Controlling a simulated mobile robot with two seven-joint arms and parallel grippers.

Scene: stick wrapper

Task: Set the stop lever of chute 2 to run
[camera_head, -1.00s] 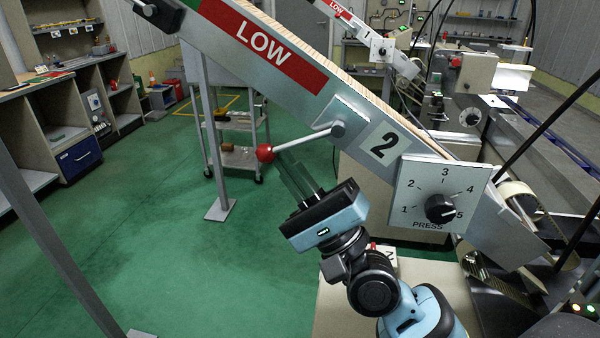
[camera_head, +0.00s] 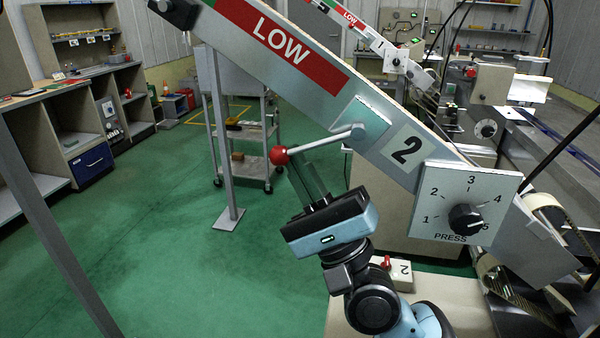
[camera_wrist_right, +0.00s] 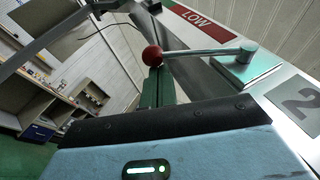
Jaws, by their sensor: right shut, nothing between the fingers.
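The stop lever of chute 2 is a grey rod (camera_head: 322,144) with a red ball knob (camera_head: 278,155), on a pivot plate beside the "2" label (camera_head: 407,151). It points left and slightly down from its pivot. It also shows in the right wrist view, with the red knob (camera_wrist_right: 152,56) at its left end. My right gripper (camera_head: 302,166) is shut and empty, its fingers pointing up just below the rod near the knob. In the wrist view the fingertips (camera_wrist_right: 157,72) overlap the underside of the knob and rod; I cannot tell whether they touch. My left gripper is out of view.
The sloping chute (camera_head: 310,67) carries a red LOW band. A PRESS dial (camera_head: 466,217) sits right of the lever. A block with a red switch marked 2 (camera_head: 398,273) stands below. A support post (camera_head: 222,150) stands left; the green floor there is open.

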